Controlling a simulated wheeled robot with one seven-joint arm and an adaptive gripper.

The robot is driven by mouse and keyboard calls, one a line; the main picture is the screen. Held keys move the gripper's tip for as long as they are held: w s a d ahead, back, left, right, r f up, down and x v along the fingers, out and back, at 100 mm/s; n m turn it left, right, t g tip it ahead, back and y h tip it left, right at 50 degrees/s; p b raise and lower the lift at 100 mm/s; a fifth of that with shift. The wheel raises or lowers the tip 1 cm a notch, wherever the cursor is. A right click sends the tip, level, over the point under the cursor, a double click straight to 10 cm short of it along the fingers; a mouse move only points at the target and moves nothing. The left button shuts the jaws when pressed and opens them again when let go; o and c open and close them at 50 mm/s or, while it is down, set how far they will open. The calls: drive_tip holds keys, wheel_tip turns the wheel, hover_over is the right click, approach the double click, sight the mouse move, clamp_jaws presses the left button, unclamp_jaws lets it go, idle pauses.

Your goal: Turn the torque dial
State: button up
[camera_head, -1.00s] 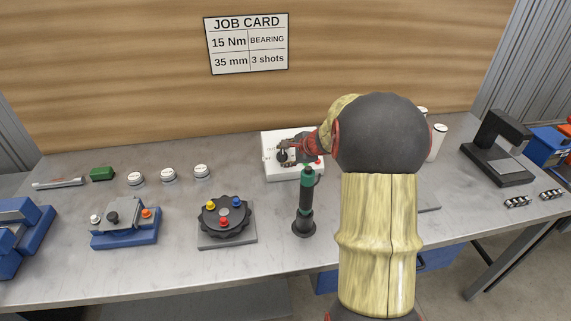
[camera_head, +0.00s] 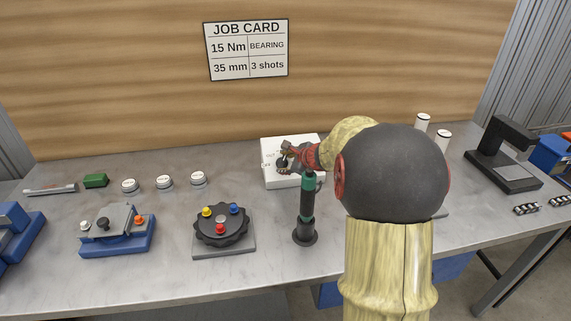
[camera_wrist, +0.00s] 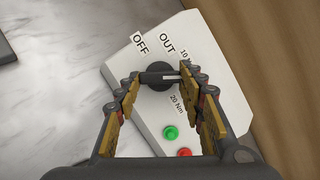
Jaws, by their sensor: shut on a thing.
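The torque dial (camera_wrist: 158,80) is a black round knob with a raised bar and a white mark at the bar's right end. It sits on a white panel box (camera_wrist: 205,100) labelled OFF, OUT, 10 and 20 Nm. In the wrist view the white mark points right, towards the side between the 10 and 20 Nm labels. My gripper (camera_wrist: 162,78) is shut on the dial, a finger at each end of the bar. In the head view the box (camera_head: 268,176) stands at the back of the bench; my gripper (camera_head: 286,154) partly hides the dial.
A green-and-black upright tool (camera_head: 306,205) stands just in front of the box. A black three-coloured-knob fixture (camera_head: 221,226) is to its left. The job card (camera_head: 246,49) on the wall reads 15 Nm, bearing, 35 mm, 3 shots. A green button (camera_wrist: 170,132) is near my fingers.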

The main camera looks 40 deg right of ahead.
drive_tip(key=o, duration=1.2)
drive_tip(key=v, duration=1.2)
drive_tip(key=shift+c, duration=0.4)
